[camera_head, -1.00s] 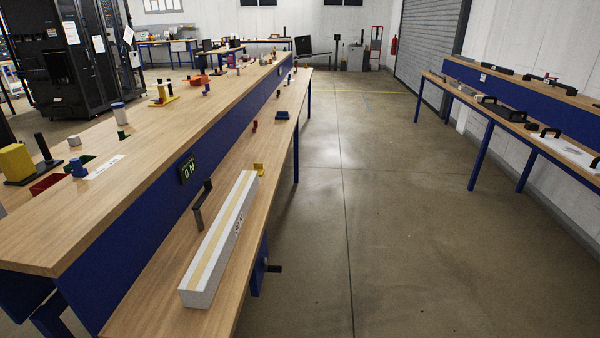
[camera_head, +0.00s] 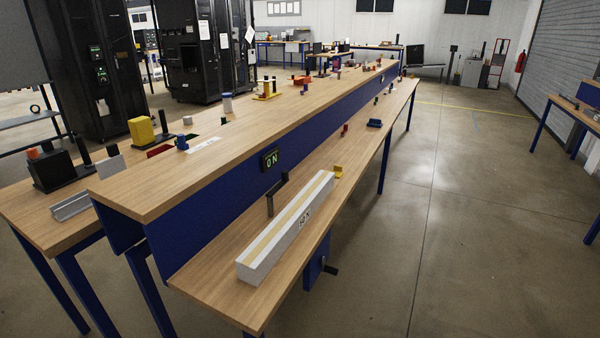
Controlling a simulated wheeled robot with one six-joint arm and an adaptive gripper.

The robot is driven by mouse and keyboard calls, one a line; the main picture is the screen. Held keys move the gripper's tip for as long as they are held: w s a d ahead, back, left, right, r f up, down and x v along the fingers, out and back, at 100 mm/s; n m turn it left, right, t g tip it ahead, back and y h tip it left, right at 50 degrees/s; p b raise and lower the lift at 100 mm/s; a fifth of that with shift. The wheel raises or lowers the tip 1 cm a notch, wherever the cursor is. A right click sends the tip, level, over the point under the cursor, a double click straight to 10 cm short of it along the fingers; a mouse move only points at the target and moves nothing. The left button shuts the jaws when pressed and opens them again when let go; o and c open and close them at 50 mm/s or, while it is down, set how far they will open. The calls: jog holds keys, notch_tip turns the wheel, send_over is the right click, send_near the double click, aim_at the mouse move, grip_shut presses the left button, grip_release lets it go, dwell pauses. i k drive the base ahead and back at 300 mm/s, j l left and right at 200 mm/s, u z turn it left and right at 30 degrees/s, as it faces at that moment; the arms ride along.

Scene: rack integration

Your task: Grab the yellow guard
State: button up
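Several yellow things show, and I cannot tell for sure which is the guard. A yellow block (camera_head: 141,131) stands on a black base with a black post on the upper bench top at left. A yellow piece with upright posts (camera_head: 267,92) stands farther back on the same top. A small yellow bracket-like piece (camera_head: 338,171) sits on the lower shelf, just beyond the long white box. My gripper is not in view.
The long white box with a tan stripe (camera_head: 285,228) lies on the lower wooden shelf (camera_head: 210,270). A black crank-like handle (camera_head: 276,193) stands beside it. Black cabinets (camera_head: 195,50) stand behind the bench. The floor (camera_head: 450,220) at right is clear.

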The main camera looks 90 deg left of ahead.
aim_at(336, 168)
jog(key=i+j+u, duration=0.15)
jog(key=u, duration=0.25)
jog(key=i+j+u, duration=0.1)
jog(key=i+u, duration=0.2)
jog(key=u, duration=0.15)
jog(key=i+u, duration=0.25)
jog(key=u, duration=0.15)
jog(key=i+j+u, duration=0.1)
jog(key=i+u, duration=0.25)
jog(key=i, duration=0.3)
jog(key=i+l+u, duration=0.1)
jog(key=i+u, duration=0.2)
jog(key=i, duration=0.35)
jog(key=i+u, duration=0.5)
jog(key=i+l+u, duration=0.25)
jog(key=i+u, duration=0.25)
jog(key=i+l+u, duration=0.1)
jog(key=u, duration=0.3)
jog(key=i+l+u, duration=0.2)
jog(key=u, duration=0.15)
jog(key=i+l+u, duration=0.25)
jog(key=u, duration=0.15)
jog(key=i+l+u, duration=0.1)
jog(key=l+u, duration=0.15)
jog(key=u, duration=0.15)
